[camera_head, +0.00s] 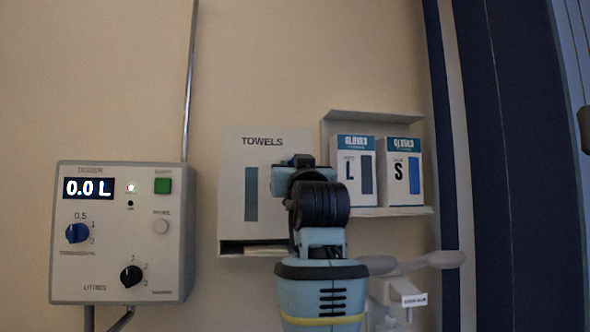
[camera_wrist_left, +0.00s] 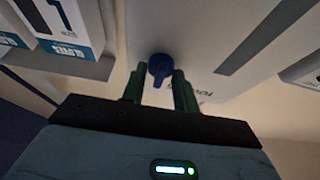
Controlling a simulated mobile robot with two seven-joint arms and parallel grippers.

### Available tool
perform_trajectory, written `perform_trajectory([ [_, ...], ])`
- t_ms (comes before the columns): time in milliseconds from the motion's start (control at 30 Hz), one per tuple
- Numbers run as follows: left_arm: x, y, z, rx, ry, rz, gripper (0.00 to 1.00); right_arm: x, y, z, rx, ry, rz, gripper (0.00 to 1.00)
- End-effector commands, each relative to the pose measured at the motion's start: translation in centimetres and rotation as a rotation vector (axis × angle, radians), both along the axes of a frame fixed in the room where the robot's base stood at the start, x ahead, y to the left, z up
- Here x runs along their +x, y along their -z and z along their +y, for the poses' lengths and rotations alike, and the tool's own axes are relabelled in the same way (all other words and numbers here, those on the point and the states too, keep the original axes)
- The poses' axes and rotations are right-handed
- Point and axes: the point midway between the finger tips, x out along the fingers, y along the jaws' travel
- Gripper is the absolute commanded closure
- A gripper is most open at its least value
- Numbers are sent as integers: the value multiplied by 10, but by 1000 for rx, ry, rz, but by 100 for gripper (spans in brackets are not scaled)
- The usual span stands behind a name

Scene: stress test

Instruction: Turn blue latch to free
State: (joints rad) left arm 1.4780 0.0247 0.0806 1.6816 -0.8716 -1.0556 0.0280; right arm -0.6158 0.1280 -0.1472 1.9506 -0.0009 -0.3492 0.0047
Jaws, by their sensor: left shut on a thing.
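In the left wrist view a dark blue latch (camera_wrist_left: 160,67) sits on the pale face of the towel dispenser (camera_wrist_left: 195,60). The green fingers of my left gripper (camera_wrist_left: 158,86) are at either side of it and shut on it. In the head view my left arm stands in front of the right part of the towel dispenser (camera_head: 233,150), which is marked TOWELS. There the arm hides the latch and the fingertips. The latch's exact angle is hard to tell. My right gripper is not in view.
A doser panel (camera_head: 105,205) reading 0.0 L, with a blue knob (camera_head: 77,233) and a black knob (camera_head: 131,276), is on the wall at left. Glove boxes marked L (camera_head: 350,150) and S (camera_head: 400,150) stand on a shelf (camera_head: 395,212) close right of my arm.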

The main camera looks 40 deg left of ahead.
Motion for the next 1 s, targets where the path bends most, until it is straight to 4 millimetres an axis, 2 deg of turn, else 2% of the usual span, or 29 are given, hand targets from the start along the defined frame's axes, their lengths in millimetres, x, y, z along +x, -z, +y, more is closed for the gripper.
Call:
perform_trajectory([
  [500,0,-1,0,-13,2,-18,93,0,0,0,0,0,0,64],
  [533,0,-1,0,-13,2,-18,69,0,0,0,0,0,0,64],
  [700,0,-1,0,-13,0,-17,49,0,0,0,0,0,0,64],
  [1000,-1,0,-1,-12,1,-16,49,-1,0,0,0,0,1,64],
])
